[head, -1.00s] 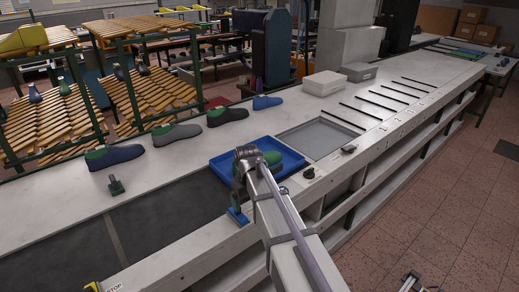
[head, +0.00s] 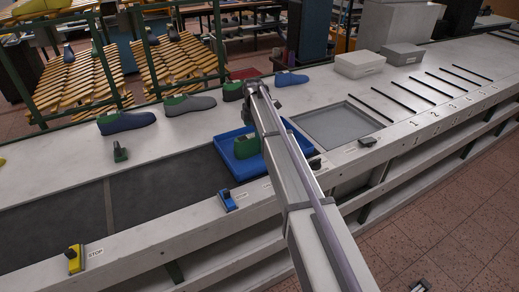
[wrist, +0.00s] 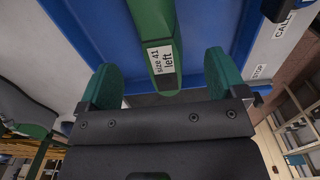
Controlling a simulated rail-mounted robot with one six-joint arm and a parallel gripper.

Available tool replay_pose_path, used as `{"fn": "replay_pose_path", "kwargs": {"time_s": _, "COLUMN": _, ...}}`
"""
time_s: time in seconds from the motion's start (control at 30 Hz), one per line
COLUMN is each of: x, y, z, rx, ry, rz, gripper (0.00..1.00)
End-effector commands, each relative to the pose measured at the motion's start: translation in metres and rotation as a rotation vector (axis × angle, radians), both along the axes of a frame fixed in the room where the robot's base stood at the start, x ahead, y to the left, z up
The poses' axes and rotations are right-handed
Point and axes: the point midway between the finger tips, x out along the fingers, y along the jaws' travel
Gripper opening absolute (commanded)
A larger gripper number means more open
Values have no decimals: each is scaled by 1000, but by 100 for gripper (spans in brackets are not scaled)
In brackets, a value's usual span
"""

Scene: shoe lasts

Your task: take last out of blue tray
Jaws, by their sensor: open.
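The green last (head: 247,147) stands in the blue tray (head: 221,150), partly hidden behind my arm in the head view. In the wrist view the last (wrist: 152,25) carries a white label reading "size 41 left", and the blue tray (wrist: 90,28) fills the area behind it. My gripper (wrist: 160,64) is open, with one teal finger on each side of the last's labelled end. Gaps show between the last and both fingers. In the head view my gripper's fingers are hard to make out at the arm's far end.
Several shoes or lasts, such as a grey one (head: 190,105) and a blue one (head: 126,122), stand along the bench behind the tray. A grey recessed tray (head: 345,126) lies to the right. A blue control box (head: 227,201) sits on the front edge.

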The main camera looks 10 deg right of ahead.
Motion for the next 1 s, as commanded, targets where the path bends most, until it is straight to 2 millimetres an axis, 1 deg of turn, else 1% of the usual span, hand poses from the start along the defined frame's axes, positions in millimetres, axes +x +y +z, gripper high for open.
{"fn": "replay_pose_path", "kwargs": {"time_s": 0.03, "x": 0, "y": 0, "z": -22, "rx": 0, "ry": 0, "rz": 0, "gripper": 90}}
{"fn": "replay_pose_path", "kwargs": {"time_s": 0.1, "x": 0, "y": 0, "z": -29, "rx": 0, "ry": 0, "rz": -1, "gripper": 90}}
{"fn": "replay_pose_path", "kwargs": {"time_s": 0.27, "x": 0, "y": 0, "z": -28, "rx": 0, "ry": 0, "rz": -1, "gripper": 90}}
{"fn": "replay_pose_path", "kwargs": {"time_s": 0.37, "x": 1, "y": -2, "z": -44, "rx": 0, "ry": 0, "rz": -2, "gripper": 90}}
{"fn": "replay_pose_path", "kwargs": {"time_s": 0.5, "x": 3, "y": -4, "z": -74, "rx": 0, "ry": 0, "rz": -1, "gripper": 90}}
{"fn": "replay_pose_path", "kwargs": {"time_s": 0.57, "x": 3, "y": -4, "z": -81, "rx": 0, "ry": 0, "rz": -1, "gripper": 90}}
{"fn": "replay_pose_path", "kwargs": {"time_s": 0.8, "x": 3, "y": -4, "z": -77, "rx": 0, "ry": 0, "rz": -2, "gripper": 90}}
{"fn": "replay_pose_path", "kwargs": {"time_s": 1.0, "x": 3, "y": -4, "z": -77, "rx": 0, "ry": 0, "rz": -2, "gripper": 71}}
